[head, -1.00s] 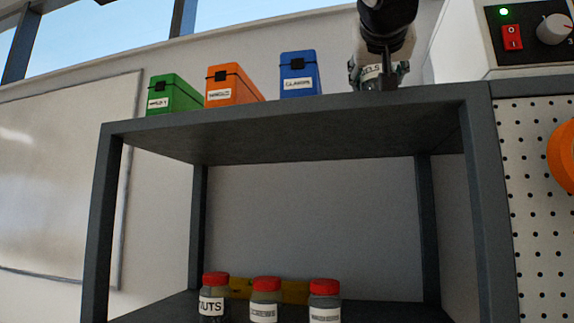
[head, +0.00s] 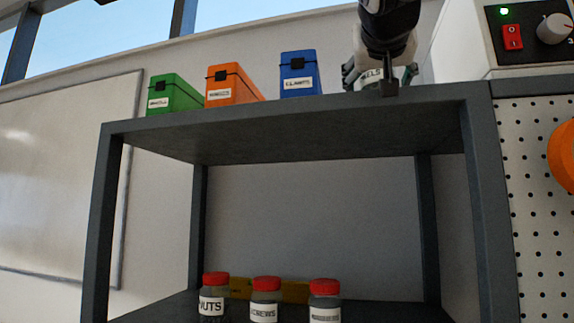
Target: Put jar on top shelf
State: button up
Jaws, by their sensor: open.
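A jar (head: 371,76) with a white label ending in "ELS" is at the right of the top shelf (head: 300,112), between the fingers of my gripper (head: 381,77). The gripper is open, its fingers spread to either side of the jar. The jar's base is hidden by the shelf's front edge, so its contact with the shelf does not show. My arm hides the jar's upper part.
Green (head: 172,94), orange (head: 233,84) and blue (head: 300,74) boxes stand left of the jar on the top shelf. Three red-lidded jars (head: 265,299) stand on the lower shelf, before a yellow object (head: 240,288). A control box (head: 530,40) is at right.

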jog(key=b+v, duration=0.2)
jog(key=v, duration=1)
jog(key=shift+r, duration=0.15)
